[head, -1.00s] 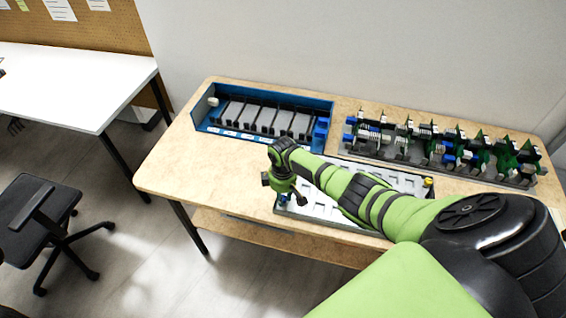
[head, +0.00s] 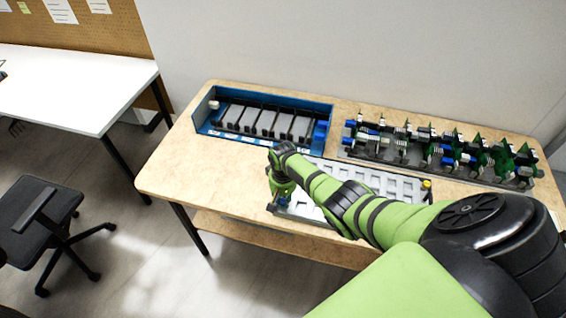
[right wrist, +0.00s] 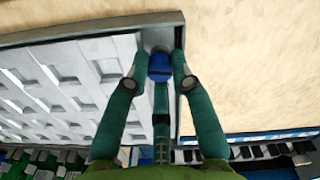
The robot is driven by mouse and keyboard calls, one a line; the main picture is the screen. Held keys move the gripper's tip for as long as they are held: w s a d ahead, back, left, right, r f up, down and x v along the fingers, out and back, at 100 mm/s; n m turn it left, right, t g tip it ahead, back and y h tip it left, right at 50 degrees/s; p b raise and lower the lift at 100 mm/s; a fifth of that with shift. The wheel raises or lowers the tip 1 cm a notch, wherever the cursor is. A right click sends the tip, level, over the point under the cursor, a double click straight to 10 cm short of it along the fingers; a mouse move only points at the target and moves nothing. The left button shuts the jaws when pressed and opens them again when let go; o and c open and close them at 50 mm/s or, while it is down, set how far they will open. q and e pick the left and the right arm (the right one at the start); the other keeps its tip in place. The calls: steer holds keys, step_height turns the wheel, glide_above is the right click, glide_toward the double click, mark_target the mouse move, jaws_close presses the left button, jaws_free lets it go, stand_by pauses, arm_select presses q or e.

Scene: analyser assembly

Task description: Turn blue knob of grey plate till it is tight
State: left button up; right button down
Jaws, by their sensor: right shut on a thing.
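The grey plate (head: 388,184) lies flat on the wooden table, partly hidden by my right arm in the head view. Its pale grid of raised pads fills the left of the right wrist view (right wrist: 60,65). The blue knob (right wrist: 159,64) stands at a corner of the plate, the near left one in the head view. My right gripper (right wrist: 159,70) has its green fingers around the blue knob and is shut on it. In the head view the gripper (head: 280,198) reaches down at that corner, and the knob is mostly hidden. My left gripper is not in view.
A blue tray (head: 203,112) with grey modules stands at the back left. A rack of circuit boards (head: 440,158) stands at the back right. A yellow knob (head: 426,184) is at the plate's far right corner. The table left of the plate is clear.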

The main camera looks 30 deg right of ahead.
steer(key=m, duration=0.4)
steer(key=shift+w+r+m, duration=0.15)
steer(key=shift+w+m, duration=0.05)
steer(key=shift+m, duration=0.1)
steer(key=m, duration=0.3)
steer(key=shift+m, duration=0.4)
steer(key=m, duration=0.4)
steer(key=shift+w+d, duration=0.1)
steer(key=m, duration=0.5)
steer(key=shift+r, duration=0.1)
steer(key=m, duration=0.4)
steer(key=shift+m, duration=0.3)
steer(key=m, duration=0.3)
steer(key=shift+d+m, duration=0.1)
steer(key=shift+m, duration=0.2)
steer(key=m, duration=0.4)
steer(key=shift+b, duration=0.3)
steer(key=shift+m+b, duration=0.35)
steer(key=shift+m, duration=1.75)
